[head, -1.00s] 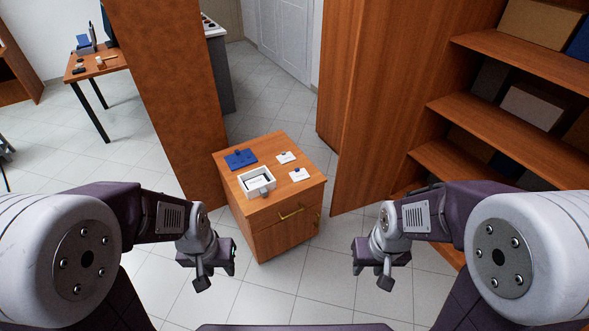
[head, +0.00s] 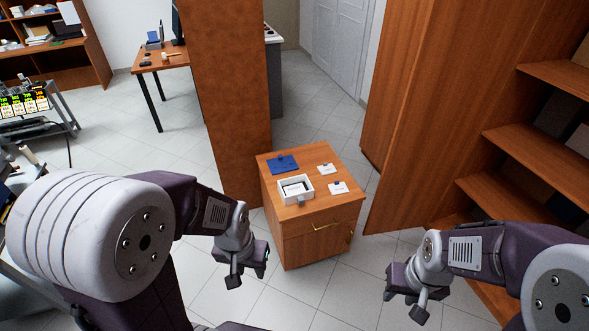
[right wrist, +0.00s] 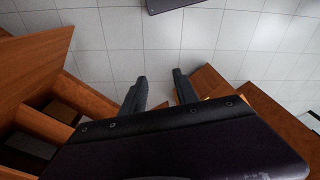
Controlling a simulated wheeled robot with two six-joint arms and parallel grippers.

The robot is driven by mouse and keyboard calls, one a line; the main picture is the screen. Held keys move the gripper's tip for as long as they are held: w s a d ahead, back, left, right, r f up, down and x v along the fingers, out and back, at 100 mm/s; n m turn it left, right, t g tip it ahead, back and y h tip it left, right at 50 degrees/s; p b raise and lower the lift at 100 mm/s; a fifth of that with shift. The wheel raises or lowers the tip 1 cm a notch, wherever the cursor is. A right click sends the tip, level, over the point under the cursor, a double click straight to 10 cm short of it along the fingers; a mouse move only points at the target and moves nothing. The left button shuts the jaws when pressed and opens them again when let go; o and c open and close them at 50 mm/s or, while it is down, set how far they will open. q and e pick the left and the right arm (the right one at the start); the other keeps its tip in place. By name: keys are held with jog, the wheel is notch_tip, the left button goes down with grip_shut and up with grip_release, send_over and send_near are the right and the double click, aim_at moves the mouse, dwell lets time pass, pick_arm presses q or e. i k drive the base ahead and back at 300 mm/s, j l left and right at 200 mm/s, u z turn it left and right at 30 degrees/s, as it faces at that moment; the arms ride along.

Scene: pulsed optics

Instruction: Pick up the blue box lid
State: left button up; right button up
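The blue box lid (head: 283,165) lies flat on top of a small wooden cabinet, at its back left, with a small dark knob-like piece on it. An open white box (head: 296,190) stands just in front of it with something dark inside. My left gripper (head: 248,277) is in front of the cabinet at its lower left, empty, its fingers apart, and away from the lid. My right gripper (head: 404,303) is to the cabinet's lower right, empty. In the right wrist view its two fingers (right wrist: 161,88) are apart over the floor.
Two small white pieces (head: 327,168) (head: 338,187) lie on the right of the cabinet (head: 345,204). A tall wooden panel (head: 229,90) stands behind left, and a tall wooden cupboard side (head: 430,100) and shelves (head: 540,150) to the right. Tiled floor is open in front.

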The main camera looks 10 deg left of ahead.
aim_at(281, 161)
jog(key=i+j+u, duration=0.25)
jog(key=i+j, duration=1.95)
jog(key=j, duration=0.1)
